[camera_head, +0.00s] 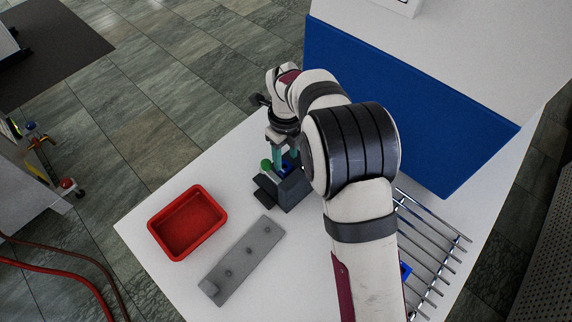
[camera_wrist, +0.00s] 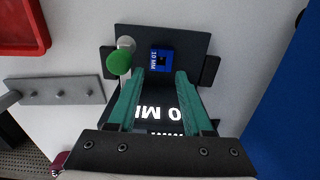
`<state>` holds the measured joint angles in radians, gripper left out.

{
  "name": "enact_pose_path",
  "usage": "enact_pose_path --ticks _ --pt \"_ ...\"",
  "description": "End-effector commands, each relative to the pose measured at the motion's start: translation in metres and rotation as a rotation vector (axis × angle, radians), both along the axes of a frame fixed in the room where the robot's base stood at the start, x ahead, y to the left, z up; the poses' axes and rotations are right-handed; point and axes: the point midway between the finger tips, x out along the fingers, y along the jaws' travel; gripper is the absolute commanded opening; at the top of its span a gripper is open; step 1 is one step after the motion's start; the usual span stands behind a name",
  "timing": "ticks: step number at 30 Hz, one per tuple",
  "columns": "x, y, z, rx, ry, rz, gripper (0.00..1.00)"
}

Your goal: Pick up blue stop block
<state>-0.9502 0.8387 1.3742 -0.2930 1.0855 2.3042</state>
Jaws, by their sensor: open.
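The blue stop block (camera_wrist: 162,61), marked 10 MM, sits on the dark press fixture (camera_wrist: 190,42) in the wrist view, just beyond my fingertips. My gripper (camera_wrist: 159,76) is open, its two teal fingers spread apart and pointing at the block, with nothing held between them. In the head view my gripper (camera_head: 284,153) hangs down over the press (camera_head: 291,190), and a small bit of blue shows by the fingers. A green knob (camera_wrist: 119,63) stands just left of the block. Large white lettering shows between the fingers, partly hidden by my gripper.
A red tray (camera_head: 160,229) and a grey plate with pegs (camera_head: 243,260) lie left of and in front of the press. A wire rack (camera_head: 440,253) is at right, with another blue piece (camera_head: 405,270) partly behind my arm. A blue panel (camera_head: 420,115) stands behind.

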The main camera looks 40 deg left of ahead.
Motion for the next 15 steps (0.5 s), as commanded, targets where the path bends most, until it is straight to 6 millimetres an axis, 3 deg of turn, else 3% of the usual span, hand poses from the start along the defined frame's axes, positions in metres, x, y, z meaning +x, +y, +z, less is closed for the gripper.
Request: enact_pose_path --ticks 6,14,15 --pt "0.001 0.001 -0.041 -0.002 0.003 0.0 0.5" --pt "0.001 0.001 -0.047 0.001 0.001 0.001 0.5" --pt "0.001 0.001 -0.047 0.001 0.001 0.001 0.45"
